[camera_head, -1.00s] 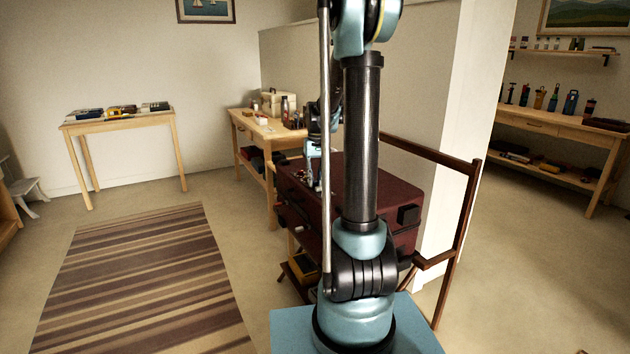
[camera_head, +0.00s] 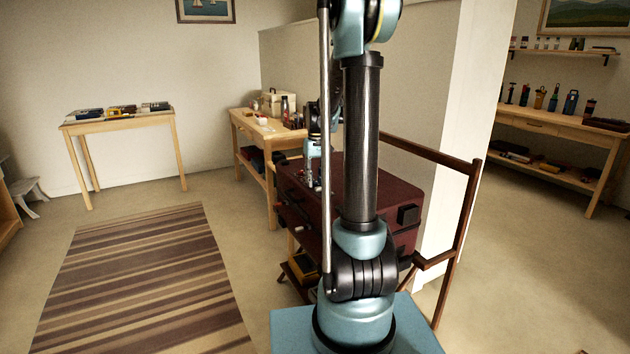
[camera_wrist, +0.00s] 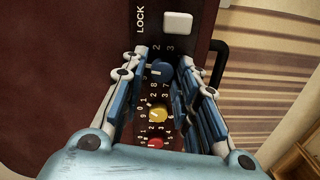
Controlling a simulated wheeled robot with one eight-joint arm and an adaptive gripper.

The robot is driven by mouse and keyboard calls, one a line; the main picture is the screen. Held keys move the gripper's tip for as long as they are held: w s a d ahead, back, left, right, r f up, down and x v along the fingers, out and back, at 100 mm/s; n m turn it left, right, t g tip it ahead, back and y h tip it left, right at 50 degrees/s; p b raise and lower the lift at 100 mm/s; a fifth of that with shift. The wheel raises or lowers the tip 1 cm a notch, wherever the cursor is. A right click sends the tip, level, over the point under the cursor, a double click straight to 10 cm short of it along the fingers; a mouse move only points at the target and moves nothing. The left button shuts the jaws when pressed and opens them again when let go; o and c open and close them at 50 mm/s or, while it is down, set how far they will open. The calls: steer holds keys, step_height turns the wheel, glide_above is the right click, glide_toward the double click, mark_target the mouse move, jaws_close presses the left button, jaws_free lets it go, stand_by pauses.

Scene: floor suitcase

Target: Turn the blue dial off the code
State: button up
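The dark red suitcase (camera_head: 408,190) stands on a wooden stand, partly hidden behind my arm. In the wrist view its black lock panel (camera_wrist: 184,46) carries a blue dial (camera_wrist: 160,69), a yellow dial (camera_wrist: 159,115) and a red dial (camera_wrist: 155,143) in a row, with white digits around them. The word LOCK and a white button (camera_wrist: 178,22) are beyond the blue dial. My gripper (camera_wrist: 162,66) is open, its two fingers on either side of the dial row, tips near the blue dial. I cannot tell whether they touch it. The blue dial's pointer is too small to read surely.
A wooden workbench (camera_head: 262,127) with a white case and bottles stands behind the suitcase. The stand's tall wooden frame (camera_head: 468,215) rises at the right. A striped rug (camera_head: 150,280) lies on open floor at the left. A black handle (camera_wrist: 215,62) edges the suitcase.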

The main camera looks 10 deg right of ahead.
step_height(320, 180, up, 12)
steer(key=shift+d, duration=0.2)
stand_by(0.6)
steer(key=s+f+t, duration=0.1)
steer(key=s+f, duration=0.2)
steer(key=s, duration=1.7)
steer(key=s+f+m+t, duration=0.1)
steer(key=s+f, duration=1.1)
steer(key=s, duration=0.3)
steer(key=shift+a+f+m, duration=0.15)
steer(key=shift+f+m, duration=0.05)
steer(key=shift+m, duration=0.1)
